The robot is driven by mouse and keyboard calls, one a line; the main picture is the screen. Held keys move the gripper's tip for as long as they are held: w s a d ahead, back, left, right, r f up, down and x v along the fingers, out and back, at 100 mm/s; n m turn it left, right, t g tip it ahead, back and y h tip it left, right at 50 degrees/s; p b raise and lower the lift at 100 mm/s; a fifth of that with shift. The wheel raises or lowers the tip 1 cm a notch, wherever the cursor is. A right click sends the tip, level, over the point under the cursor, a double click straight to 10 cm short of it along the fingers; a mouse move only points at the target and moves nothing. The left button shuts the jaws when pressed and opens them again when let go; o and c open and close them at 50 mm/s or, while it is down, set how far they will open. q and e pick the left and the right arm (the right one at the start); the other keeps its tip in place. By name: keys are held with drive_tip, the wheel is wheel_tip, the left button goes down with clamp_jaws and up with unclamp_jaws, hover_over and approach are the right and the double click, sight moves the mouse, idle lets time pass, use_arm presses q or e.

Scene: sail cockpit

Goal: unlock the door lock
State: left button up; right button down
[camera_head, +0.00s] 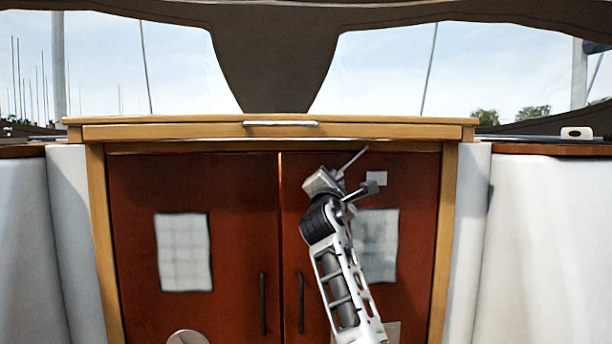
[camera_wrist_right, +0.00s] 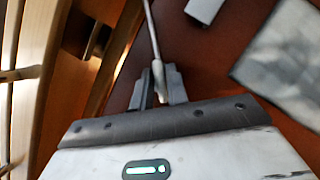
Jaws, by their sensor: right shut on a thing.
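Two red-brown cabin doors, left (camera_head: 130,270) and right (camera_head: 420,200), stand closed side by side in a light wood frame. My right gripper (camera_head: 346,181) is in front of the upper part of the right door. In the right wrist view the gripper (camera_wrist_right: 160,88) is shut on a thin grey metal rod (camera_wrist_right: 152,35), which points away from the fingers. A dark bracket-like fitting with a metal piece (camera_wrist_right: 92,40) sits by the wooden edge there; I cannot tell whether it is the lock. My left gripper is out of view.
Black vertical handles (camera_head: 263,304) (camera_head: 300,303) flank the centre seam. Each door carries a pale square panel (camera_head: 184,252). A small white plate (camera_head: 377,178) is near my gripper. A wooden ledge (camera_head: 180,131) runs above; white cockpit walls (camera_head: 540,250) stand either side.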

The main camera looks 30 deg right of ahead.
use_arm(q)
drive_tip(key=p, duration=0.1)
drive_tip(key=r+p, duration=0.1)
drive_tip(key=p, duration=0.1)
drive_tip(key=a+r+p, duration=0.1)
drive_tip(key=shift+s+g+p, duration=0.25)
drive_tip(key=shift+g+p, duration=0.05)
drive_tip(key=shift+p, duration=0.1)
use_arm(e)
drive_tip(key=m+g, duration=0.1)
drive_tip(key=m, duration=0.3)
drive_tip(key=m+g, duration=0.2)
drive_tip(key=m, duration=0.2)
drive_tip(key=shift+y, duration=0.4)
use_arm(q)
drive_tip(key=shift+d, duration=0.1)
use_arm(e)
drive_tip(key=shift+m, duration=0.5)
drive_tip(key=c, duration=1.5)
unclamp_jaws()
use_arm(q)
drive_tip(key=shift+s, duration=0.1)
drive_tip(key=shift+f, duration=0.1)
use_arm(e)
drive_tip(key=shift+a, duration=0.1)
